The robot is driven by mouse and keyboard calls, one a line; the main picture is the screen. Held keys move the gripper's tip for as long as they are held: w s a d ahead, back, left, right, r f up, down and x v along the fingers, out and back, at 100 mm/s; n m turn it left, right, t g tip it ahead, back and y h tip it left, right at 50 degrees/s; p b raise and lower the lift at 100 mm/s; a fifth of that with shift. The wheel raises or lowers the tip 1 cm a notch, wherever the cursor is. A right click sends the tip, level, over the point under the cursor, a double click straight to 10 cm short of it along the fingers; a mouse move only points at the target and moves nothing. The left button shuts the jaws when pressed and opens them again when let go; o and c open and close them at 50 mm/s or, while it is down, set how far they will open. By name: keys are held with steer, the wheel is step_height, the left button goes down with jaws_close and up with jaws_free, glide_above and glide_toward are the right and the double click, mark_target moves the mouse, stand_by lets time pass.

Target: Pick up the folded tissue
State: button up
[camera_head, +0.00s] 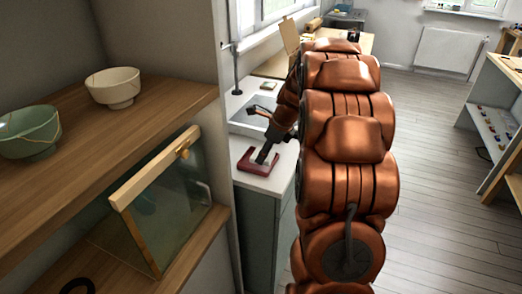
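My gripper (264,154) is a small dark shape at the end of my copper-coloured arm. It points down at a dark red tray-like piece (279,172) on the white counter. Its fingertips appear at or just above this piece; contact cannot be made out. Whether the fingers are open or shut is too small to tell. I cannot clearly make out a folded tissue; the area under the gripper is small and partly covered by it.
A sink (238,126) lies behind the red piece, with a thin dark post (236,70) at the wall. At left, wooden shelves hold a cream bowl (114,88), a green bowl (28,134) and a wood-edged glass panel (165,205). The floor (430,190) at right is clear.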

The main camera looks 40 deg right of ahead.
steer(key=s+r+b, duration=0.1)
steer(key=s, duration=1.2)
steer(key=shift+a, duration=0.35)
steer(key=shift+r, duration=0.1)
